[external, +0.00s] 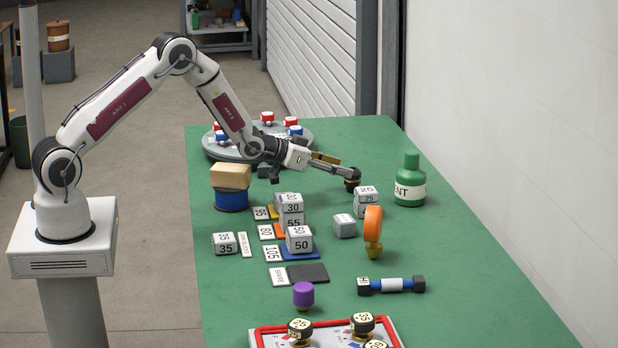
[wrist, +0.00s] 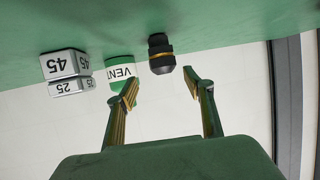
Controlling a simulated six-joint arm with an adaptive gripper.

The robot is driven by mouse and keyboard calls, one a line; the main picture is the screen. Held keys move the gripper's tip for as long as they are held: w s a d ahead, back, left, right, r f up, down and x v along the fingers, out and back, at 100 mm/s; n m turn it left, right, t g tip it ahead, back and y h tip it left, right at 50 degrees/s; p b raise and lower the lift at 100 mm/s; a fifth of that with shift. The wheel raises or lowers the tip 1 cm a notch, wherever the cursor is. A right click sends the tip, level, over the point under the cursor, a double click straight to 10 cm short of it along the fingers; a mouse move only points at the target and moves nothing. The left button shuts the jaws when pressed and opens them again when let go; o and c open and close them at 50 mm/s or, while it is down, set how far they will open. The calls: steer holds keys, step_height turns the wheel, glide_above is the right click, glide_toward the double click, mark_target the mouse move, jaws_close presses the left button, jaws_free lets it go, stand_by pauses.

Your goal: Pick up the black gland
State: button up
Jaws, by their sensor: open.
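The black gland (external: 352,174) stands upright on the green table, left of the white block marked 25. It is a dark, knurled piece with a brass band. In the wrist view the gland (wrist: 160,52), seen upside down, lies just beyond the fingertips and in line with the gap between them. My gripper (external: 342,166) reaches out low and nearly level, with its tips close to the gland. In the wrist view the fingers of my gripper (wrist: 161,78) are spread apart with nothing between them. Whether a tip touches the gland cannot be told.
Stacked white blocks (external: 367,199) stand close right of the gland. The green VENT bottle (external: 411,181) is farther right. An orange-topped knob (external: 373,228) and a grey block (external: 345,226) stand nearer the front. A round tray (external: 230,148) sits behind.

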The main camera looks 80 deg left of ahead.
mark_target(352, 168)
steer(key=shift+w, duration=0.1)
stand_by(0.3)
steer(key=shift+a+x, duration=0.2)
steer(key=shift+x, duration=0.55)
steer(key=shift+a+x, duration=0.2)
steer(key=shift+x, duration=1.5)
steer(key=c, duration=1.2)
